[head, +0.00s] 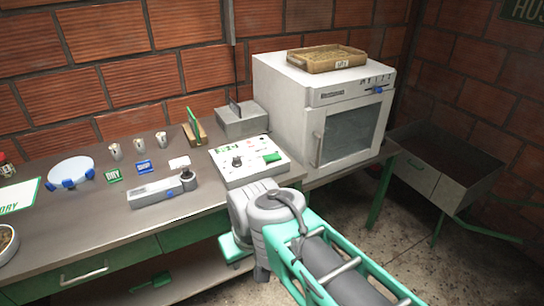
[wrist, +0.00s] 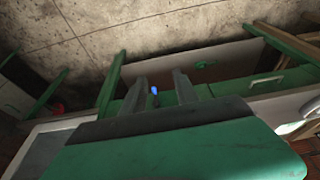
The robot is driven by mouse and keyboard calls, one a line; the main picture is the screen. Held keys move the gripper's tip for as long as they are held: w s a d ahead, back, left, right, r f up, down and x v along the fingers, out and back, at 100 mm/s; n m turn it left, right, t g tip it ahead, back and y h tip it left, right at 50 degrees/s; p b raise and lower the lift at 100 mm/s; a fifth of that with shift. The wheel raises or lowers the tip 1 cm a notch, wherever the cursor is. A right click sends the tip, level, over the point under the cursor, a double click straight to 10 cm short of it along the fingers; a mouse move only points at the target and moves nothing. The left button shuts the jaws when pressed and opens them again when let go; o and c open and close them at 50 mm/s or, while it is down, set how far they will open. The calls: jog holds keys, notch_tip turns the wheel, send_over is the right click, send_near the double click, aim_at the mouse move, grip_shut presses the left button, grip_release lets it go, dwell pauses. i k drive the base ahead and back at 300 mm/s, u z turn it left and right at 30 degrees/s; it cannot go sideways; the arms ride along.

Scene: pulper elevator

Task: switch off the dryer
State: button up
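The dryer (head: 295,95) looks to be the white box-shaped machine at the back right of the bench in the head view. Its front has a windowed door (head: 348,135) with a handle on the left, and a strip of small dark switches (head: 376,79) at the upper right. A small blue part (head: 378,90) sits just below the strip.
A shallow tray (head: 326,58) lies on the dryer. A white control box (head: 247,160) with a black knob and green part stands left of it, on the bench (head: 90,225). A grey handheld device (head: 163,190) lies nearby. A metal bin (head: 445,165) stands at right. Floor is open in front.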

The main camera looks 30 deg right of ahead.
aim_at(272, 158)
jog(key=u, duration=0.35)
jog(key=k, duration=0.85)
jog(key=u, duration=0.55)
jog(key=k, duration=0.45)
jog(key=z, duration=0.45)
jog(key=i, duration=0.65)
jog(key=z, duration=0.45)
jog(key=i, duration=1.1)
jog(key=u, duration=0.55)
